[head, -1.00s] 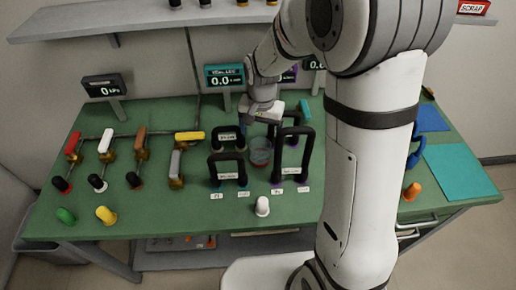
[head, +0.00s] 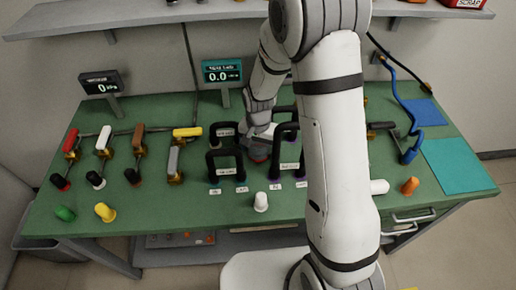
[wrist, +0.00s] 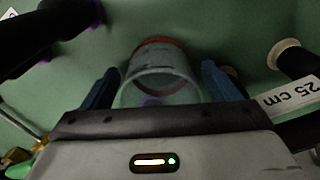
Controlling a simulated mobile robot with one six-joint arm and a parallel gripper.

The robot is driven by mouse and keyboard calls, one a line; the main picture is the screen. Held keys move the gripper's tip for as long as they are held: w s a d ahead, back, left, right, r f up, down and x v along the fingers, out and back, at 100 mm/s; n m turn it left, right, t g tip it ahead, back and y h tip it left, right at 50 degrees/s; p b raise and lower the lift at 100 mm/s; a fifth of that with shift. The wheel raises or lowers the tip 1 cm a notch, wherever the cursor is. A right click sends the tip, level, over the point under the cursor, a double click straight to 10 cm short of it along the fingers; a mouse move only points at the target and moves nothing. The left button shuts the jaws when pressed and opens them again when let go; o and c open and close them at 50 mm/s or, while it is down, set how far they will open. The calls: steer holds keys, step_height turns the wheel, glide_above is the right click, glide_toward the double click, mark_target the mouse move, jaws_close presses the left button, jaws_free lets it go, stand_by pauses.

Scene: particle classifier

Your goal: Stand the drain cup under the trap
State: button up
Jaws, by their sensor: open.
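The drain cup is the clear cup with a red band (wrist: 160,75) in the wrist view, between my gripper's (wrist: 160,85) two blue fingers. My gripper is open, with a finger on each side of the cup; no firm contact shows. In the head view the cup (head: 259,156) is a small reddish patch, mostly hidden below my gripper (head: 259,143). It is among black upright loops (head: 225,164) on the green bench. I cannot tell which part is the trap.
Another black loop (head: 289,160) stands close on the right, and a label reading 25 cm (wrist: 290,97) shows beside the gripper in the wrist view. A white peg (head: 261,202) stands in front. Several coloured valve handles (head: 103,140) are at the left. Teal mat (head: 457,166) lies right.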

steer(key=c, duration=1.2)
steer(key=shift+o, duration=0.2)
steer(key=shift+r, duration=0.1)
